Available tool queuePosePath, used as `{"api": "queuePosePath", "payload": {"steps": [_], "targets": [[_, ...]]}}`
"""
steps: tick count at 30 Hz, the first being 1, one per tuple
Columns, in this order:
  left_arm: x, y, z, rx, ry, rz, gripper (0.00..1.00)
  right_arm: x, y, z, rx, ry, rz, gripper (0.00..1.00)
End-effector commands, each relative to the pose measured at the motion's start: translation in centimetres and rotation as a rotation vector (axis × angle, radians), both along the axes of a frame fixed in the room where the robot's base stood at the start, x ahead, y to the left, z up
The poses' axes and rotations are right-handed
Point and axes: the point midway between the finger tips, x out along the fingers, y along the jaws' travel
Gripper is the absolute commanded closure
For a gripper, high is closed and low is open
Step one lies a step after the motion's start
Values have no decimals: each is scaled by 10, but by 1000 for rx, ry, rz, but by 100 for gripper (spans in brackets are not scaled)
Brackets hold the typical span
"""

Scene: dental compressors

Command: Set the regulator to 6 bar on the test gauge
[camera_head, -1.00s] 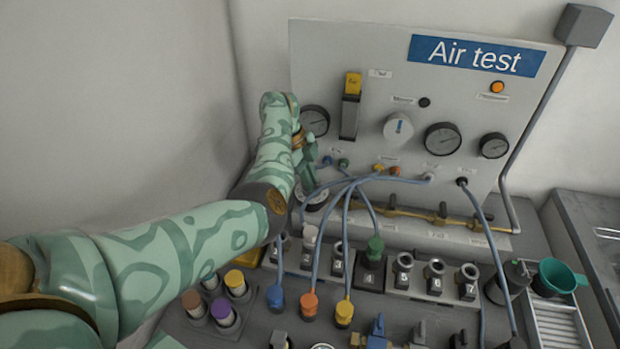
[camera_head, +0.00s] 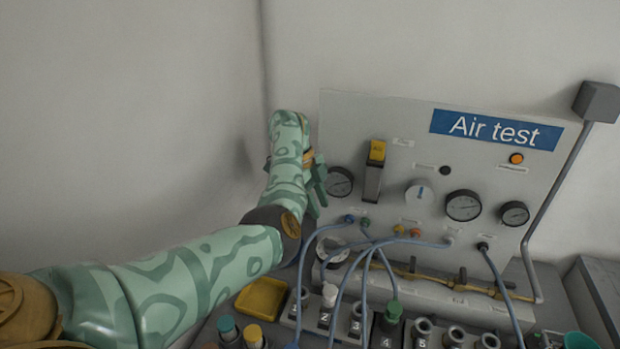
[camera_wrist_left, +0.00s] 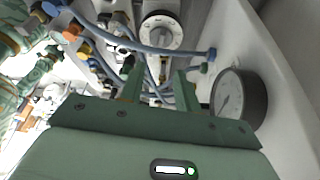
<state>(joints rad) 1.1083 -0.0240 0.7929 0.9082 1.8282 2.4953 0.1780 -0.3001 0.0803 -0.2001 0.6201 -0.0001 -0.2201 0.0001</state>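The grey "Air test" panel (camera_head: 400,125) carries a white round knob (camera_head: 420,193) with a blue mark. A large gauge (camera_head: 463,205) is right of it, a smaller gauge (camera_head: 514,213) at far right and another gauge (camera_head: 340,182) at left; labels and readings are too small to read. My left gripper (camera_head: 317,185) is just left of the left gauge, clear of the white knob. In the left wrist view its two fingers (camera_wrist_left: 160,88) are apart with nothing held. That view shows the left gauge (camera_wrist_left: 232,95) and a white dial with a grey centre (camera_wrist_left: 161,36). My right gripper is not seen.
Blue hoses (camera_head: 365,258) cross from the panel fittings to the numbered block (camera_head: 340,322) below. A brass pipe (camera_head: 430,280) runs along the panel's foot. A yellow tray (camera_head: 262,298) lies below my left forearm.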

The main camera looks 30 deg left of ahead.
Motion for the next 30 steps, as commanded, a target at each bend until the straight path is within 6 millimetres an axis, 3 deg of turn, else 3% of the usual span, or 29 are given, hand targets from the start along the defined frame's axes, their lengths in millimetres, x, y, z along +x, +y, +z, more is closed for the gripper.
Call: {"api": "queuePosePath", "payload": {"steps": [1,3,9,30], "targets": [[0,5,16,0,-2,2,67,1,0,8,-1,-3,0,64],[-1,10,29,0,-1,2,67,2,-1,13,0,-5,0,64],[-2,19,48,0,1,0,67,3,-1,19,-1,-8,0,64],[-2,21,50,-1,2,-1,67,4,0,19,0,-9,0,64]]}}
